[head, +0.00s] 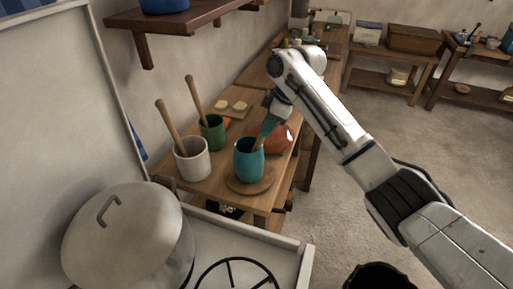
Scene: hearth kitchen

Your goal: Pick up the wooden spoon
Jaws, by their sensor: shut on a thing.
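My gripper (271,117) is above the teal cup (249,161), pointing down. It is shut on the upper end of a brownish wooden spoon handle (265,133), which leans up out of the teal cup. The spoon's lower end is hidden inside the cup. The teal cup stands on a round wooden board (250,187) near the front of the wooden table. Two other wooden handles stand to the left: one (171,126) in a white cup (193,160), one (195,96) in a green cup (212,131). Their lower ends are hidden too.
A reddish round pot (272,138) sits just behind the teal cup. A lidded pot (127,232) and a stove grate (237,275) are in front. A wall shelf (168,18) hangs above left. A dark bin (379,277) stands on the floor. Open floor lies right.

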